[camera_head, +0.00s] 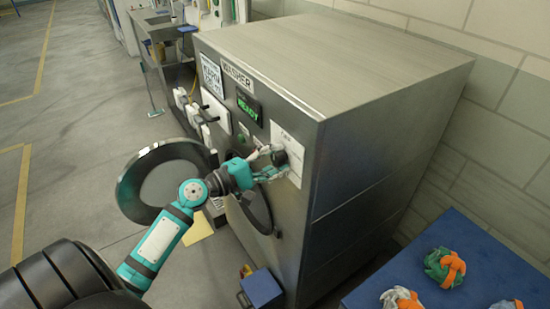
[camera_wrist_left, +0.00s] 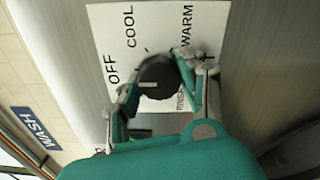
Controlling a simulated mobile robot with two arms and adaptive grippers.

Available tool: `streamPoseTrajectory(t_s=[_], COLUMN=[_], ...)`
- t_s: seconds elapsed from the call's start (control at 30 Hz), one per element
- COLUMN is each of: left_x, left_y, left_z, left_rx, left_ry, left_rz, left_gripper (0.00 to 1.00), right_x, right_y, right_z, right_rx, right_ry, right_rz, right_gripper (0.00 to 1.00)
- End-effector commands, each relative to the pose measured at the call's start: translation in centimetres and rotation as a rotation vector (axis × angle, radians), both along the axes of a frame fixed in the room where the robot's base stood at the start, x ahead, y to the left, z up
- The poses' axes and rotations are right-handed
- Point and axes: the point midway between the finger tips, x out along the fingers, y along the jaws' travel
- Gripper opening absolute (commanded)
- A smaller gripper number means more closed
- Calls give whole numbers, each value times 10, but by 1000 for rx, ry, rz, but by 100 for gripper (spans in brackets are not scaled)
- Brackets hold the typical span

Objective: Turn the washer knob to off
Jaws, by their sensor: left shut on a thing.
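The washer (camera_head: 350,130) is a large steel cabinet with a label reading WASHER and a green READY display. Its black round knob (camera_head: 279,158) sits on a white dial plate on the front panel. In the left wrist view the knob (camera_wrist_left: 158,78) is between the fingers, with OFF, COOL and WARM printed around it and another label partly hidden. My left gripper (camera_head: 273,163) is shut on the knob, one finger on each side. I cannot tell which label the knob points to. My right gripper is not in view.
The washer's round door (camera_head: 133,193) stands open beside my left arm. A blue table (camera_head: 485,255) with orange, green and white bundles is at the lower right. A small blue box (camera_head: 262,289) stands by the washer's base. Open floor lies to the left.

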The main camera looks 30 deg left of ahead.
Motion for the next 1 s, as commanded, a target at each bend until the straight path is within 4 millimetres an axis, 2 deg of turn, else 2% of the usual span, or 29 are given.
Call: streamPoseTrajectory(t_s=[0.17,0.2,0.33,0.67,0.77,1.0], left_x=[0,0,0,-3,-12,-58], left_y=[0,0,0,1,5,24], left_z=[0,0,0,-1,-2,-2], left_rx=[-3,-3,-2,-1,-3,-4], left_ry=[1,1,0,2,4,5], left_rz=[1,1,1,1,1,3], left_gripper=[6,43,60,62,62,62], right_x=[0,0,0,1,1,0], right_y=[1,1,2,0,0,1], right_z=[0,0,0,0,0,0], right_rx=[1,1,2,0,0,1], right_ry=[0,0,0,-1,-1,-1], right_rz=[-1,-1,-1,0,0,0], right_gripper=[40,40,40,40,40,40])
